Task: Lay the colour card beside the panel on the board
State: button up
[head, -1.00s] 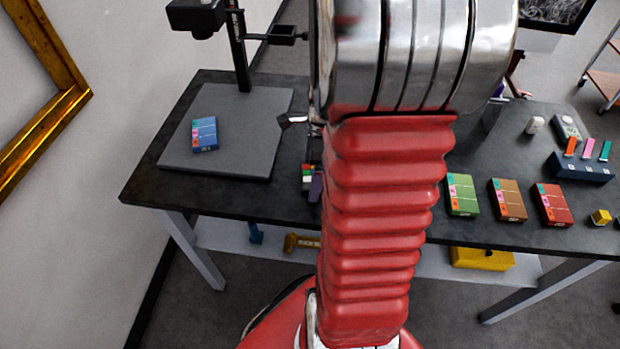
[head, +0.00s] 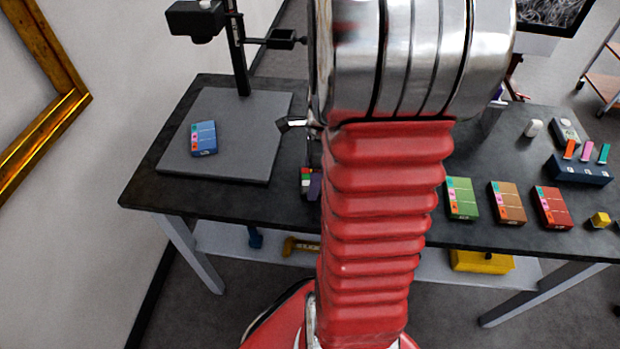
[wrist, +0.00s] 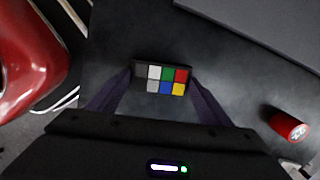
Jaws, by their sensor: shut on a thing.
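The colour card (wrist: 154,73), a small dark card with grey, white, green, red, blue and yellow squares, is between the fingertips of my gripper (wrist: 163,79) in the wrist view. My gripper is shut on it, over the dark table. In the head view the card (head: 306,179) shows just left of my red arm, with one purple finger beside it; the rest is hidden. The grey board (head: 235,165) lies on the table left of the card. The blue panel (head: 204,138) lies on the board, left of its middle. The board's edge also shows in the wrist view (wrist: 265,25).
A camera stand (head: 240,60) rises at the board's back edge. A red cylinder (wrist: 289,126) is right of the card in the wrist view. Green (head: 462,198), brown (head: 508,202) and red (head: 553,207) boxes lie on the table (head: 485,235) at right. The board's right part is bare.

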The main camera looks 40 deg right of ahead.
notch_tip(320, 180, up, 10)
dwell(0.5)
dwell(0.5)
